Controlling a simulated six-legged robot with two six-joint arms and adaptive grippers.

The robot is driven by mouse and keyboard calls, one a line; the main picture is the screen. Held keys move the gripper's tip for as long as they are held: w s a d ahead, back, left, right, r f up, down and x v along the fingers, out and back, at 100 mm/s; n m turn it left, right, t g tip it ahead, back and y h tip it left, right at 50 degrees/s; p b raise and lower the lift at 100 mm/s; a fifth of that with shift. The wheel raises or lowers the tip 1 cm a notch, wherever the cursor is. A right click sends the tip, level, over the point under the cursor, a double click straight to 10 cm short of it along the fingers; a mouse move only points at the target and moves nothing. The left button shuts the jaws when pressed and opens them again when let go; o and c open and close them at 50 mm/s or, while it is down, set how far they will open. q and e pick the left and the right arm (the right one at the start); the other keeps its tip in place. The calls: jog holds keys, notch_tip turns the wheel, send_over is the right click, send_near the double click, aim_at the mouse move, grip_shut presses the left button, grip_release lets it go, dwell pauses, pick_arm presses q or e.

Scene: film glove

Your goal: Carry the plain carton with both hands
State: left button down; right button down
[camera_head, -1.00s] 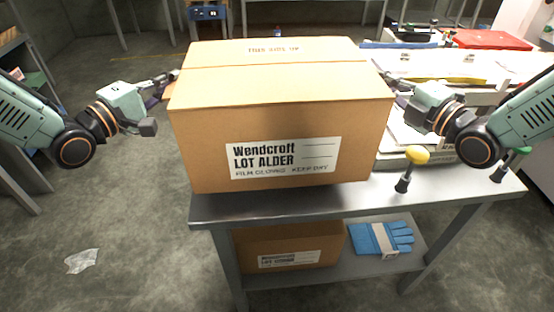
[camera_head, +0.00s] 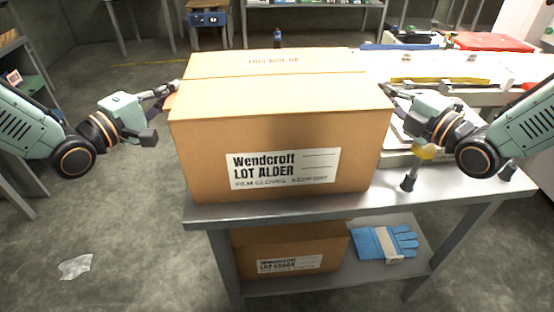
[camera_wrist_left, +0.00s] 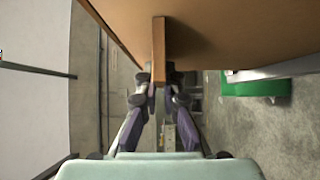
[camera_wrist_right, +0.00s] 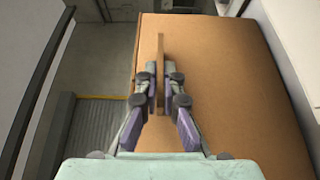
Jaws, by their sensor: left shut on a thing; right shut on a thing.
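The large cardboard carton (camera_head: 280,120), labelled "Wendcroft LOT ALDER", is upright between my arms at the front of the metal table (camera_head: 460,190). Whether its underside touches the tabletop is unclear. My left gripper (camera_head: 172,88) is at its left side; in the left wrist view the left gripper (camera_wrist_left: 158,85) is shut on a brown tab (camera_wrist_left: 159,45) projecting from the carton (camera_wrist_left: 220,30). My right gripper (camera_wrist_right: 159,95) is shut on a similar tab (camera_wrist_right: 160,50) on the carton's right side (camera_wrist_right: 215,80). In the head view the carton partly hides the right fingertips.
A second carton (camera_head: 285,250) and blue gloves (camera_head: 384,243) lie on the lower shelf. A red tray (camera_head: 494,42) is at the back right. Litter (camera_head: 75,267) lies on the floor, left.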

pick_arm(q)
jog(key=c, duration=1.5)
grip_release()
jog(key=shift+s, duration=0.1)
pick_arm(e)
jog(key=c, duration=1.5)
grip_release()
jog(key=shift+s, duration=0.1)
pick_arm(q)
jog(key=shift+a, duration=0.1)
jog(key=v, duration=0.7)
pick_arm(e)
jog(key=shift+s+d, duration=0.25)
jog(key=shift+d, duration=0.05)
pick_arm(q)
jog(key=shift+s, duration=0.15)
pick_arm(e)
jog(key=v, duration=0.6)
jog(key=shift+s, duration=0.35)
pick_arm(q)
jog(key=shift+f, duration=0.1)
